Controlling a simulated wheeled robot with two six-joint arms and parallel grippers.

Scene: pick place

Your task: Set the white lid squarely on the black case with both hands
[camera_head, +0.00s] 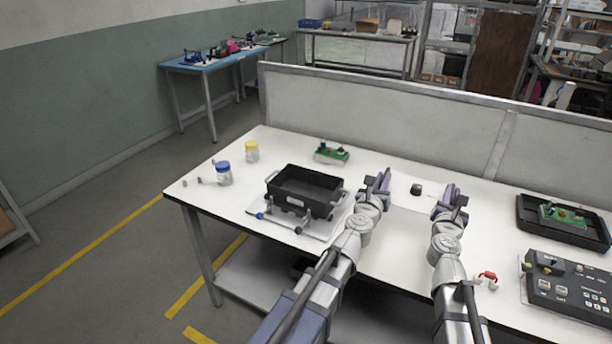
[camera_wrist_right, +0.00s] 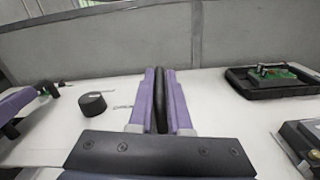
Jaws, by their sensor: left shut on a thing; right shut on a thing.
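The black case (camera_head: 303,184) stands open and empty on a pale plate (camera_head: 262,207) at the left of the table, with small posts along its front. The white lid (camera_head: 403,201) lies between my grippers, right of the case; it barely stands out from the white table. A round black knob (camera_head: 416,189) shows between the grippers, also in the right wrist view (camera_wrist_right: 93,103). My left gripper (camera_head: 378,181) is shut at the lid's left side. My right gripper (camera_head: 451,200) is shut at its right side, with a dark strip between its fingers (camera_wrist_right: 160,98). I cannot tell whether the lid touches the table.
A blue-capped jar (camera_head: 224,174) and a yellow-capped jar (camera_head: 251,151) stand left of the case. A green circuit board (camera_head: 331,154) lies behind it. A black tray (camera_head: 590,236) and a control box (camera_head: 566,288) are at the right. A grey partition (camera_head: 390,115) closes the back.

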